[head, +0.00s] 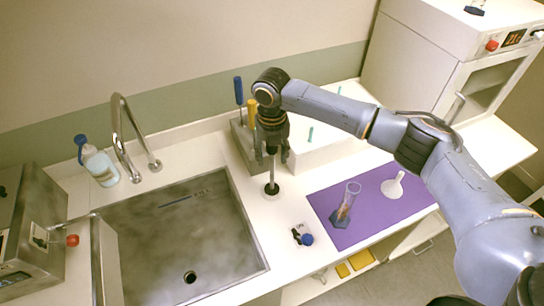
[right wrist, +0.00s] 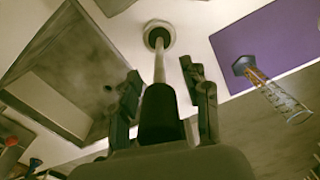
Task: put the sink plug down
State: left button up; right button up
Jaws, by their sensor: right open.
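The sink plug (head: 271,188) stands upright on the white counter, just right of the sink. It has a round base, a thin pale rod and a thick dark handle (right wrist: 160,115). In the right wrist view its round base (right wrist: 159,35) rests on the counter. My right gripper (head: 272,157) points down over the plug. It is open, and its two fingers (right wrist: 160,70) stand apart on either side of the handle and rod. In the head view the gripper hides the handle. The sink (head: 165,235) has a dark drain hole (head: 190,277). My left gripper is not in view.
A purple mat (head: 355,235) to the right holds a glass cylinder (head: 346,200) and a white funnel (head: 393,187). A small blue-capped item (head: 306,239) lies near the front edge. A rack with screwdrivers (head: 239,92) stands behind the gripper. A faucet (head: 122,140) and bottle (head: 100,165) are left.

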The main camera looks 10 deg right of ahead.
notch_tip(320, 180, up, 11)
jog(key=b, duration=0.4)
jog(key=shift+f, duration=0.2)
jog(key=shift+r, duration=0.45)
